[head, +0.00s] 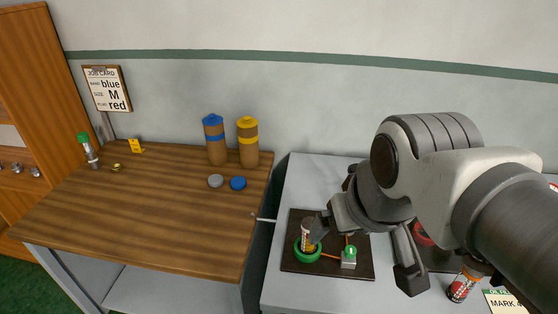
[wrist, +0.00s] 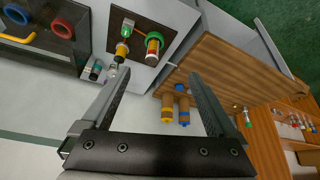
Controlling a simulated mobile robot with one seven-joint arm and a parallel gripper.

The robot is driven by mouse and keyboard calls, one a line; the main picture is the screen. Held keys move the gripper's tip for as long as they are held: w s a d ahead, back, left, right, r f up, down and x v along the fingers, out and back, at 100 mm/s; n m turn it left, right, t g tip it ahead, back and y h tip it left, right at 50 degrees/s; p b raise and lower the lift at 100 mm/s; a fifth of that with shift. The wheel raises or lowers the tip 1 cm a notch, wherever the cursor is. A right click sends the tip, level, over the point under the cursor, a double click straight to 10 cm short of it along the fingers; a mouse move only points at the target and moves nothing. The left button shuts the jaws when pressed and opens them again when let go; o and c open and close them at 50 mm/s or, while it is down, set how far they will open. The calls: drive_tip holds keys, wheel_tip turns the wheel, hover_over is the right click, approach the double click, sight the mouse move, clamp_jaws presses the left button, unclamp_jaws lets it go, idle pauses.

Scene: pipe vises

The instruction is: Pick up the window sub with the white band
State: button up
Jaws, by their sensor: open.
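A short cylinder with red and pale, whitish sections (head: 307,234) stands in a green ring vise (head: 305,256) on a dark board (head: 330,270). It also shows in the wrist view (wrist: 153,46). It looks like the window sub with the white band, but is too small to be certain. My gripper (wrist: 155,80) is open and empty, with the cylinder beyond its fingertips and apart from them. In the head view my gripper (head: 364,250) partly covers the board. A yellow-ringed part (wrist: 121,50) stands on the same board in the wrist view.
A small block with a green button (head: 349,258) is on the board. Another labelled cylinder (head: 460,287) stands to the right. A second board holds red (wrist: 61,27) and blue (wrist: 16,14) rings. A wooden table (head: 150,200) at left bears brown bottles; its middle is clear.

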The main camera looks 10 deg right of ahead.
drive_tip(key=w+d+f+n+g+b, duration=0.1)
drive_tip(key=w+f+n+g+b, duration=0.1)
drive_tip(key=w+f+n, duration=0.45)
drive_tip(key=w+f+n+g+b, duration=0.1)
drive_tip(key=w+n+g, duration=0.15)
drive_tip(key=w, duration=0.65)
drive_tip(key=w+d+f+n+g+b, duration=0.1)
drive_tip(key=w+f+n+b, duration=0.15)
drive_tip(key=w+n, duration=0.4)
drive_tip(key=shift+m, duration=0.65)
drive_tip(key=f, duration=0.6)
drive_tip(key=f+b, duration=0.1)
drive_tip(key=f, duration=0.5)
drive_tip(key=w+f, duration=0.1)
drive_tip(key=f, duration=0.5)
drive_tip(key=shift+w, duration=0.1)
drive_tip(key=shift+c, duration=0.3)
drive_tip(key=shift+r, duration=0.1)
clamp_jaws()
